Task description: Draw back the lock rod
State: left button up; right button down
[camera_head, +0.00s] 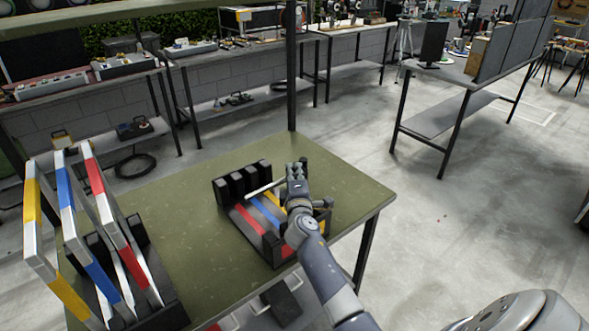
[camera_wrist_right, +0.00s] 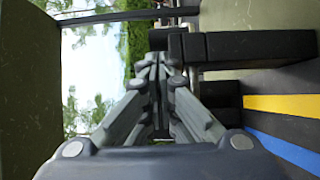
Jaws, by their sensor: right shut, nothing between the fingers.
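The black fixture (camera_head: 274,246) sits on the green table, with red, blue and yellow strips between its black blocks. A thin pale rod (camera_head: 262,188), which looks like the lock rod, lies along its far side, and its right end is hidden behind my right gripper. My right gripper (camera_head: 297,168) is at the far right part of the fixture, with its fingers closed together. In the right wrist view the closed fingertips (camera_wrist_right: 159,62) are beside a dark block (camera_wrist_right: 255,48); I cannot tell whether they touch it. The rod is not clearly visible there. My left gripper is not in view.
A rack (camera_head: 130,262) with upright frames banded yellow, blue and red stands on the left of the green table (camera_head: 345,175). A dark post (camera_head: 292,80) rises at the table's far edge. The tabletop right of the fixture is clear.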

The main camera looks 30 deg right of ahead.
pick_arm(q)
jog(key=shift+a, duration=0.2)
pick_arm(e)
jog(key=shift+d, duration=0.1)
pick_arm(q)
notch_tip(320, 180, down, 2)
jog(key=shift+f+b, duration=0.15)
jog(key=shift+b, duration=1)
pick_arm(e)
jog(key=w+d, duration=0.1)
jog(key=d, duration=1.6)
jog(key=shift+w, duration=0.2)
jog(key=shift+a, duration=0.1)
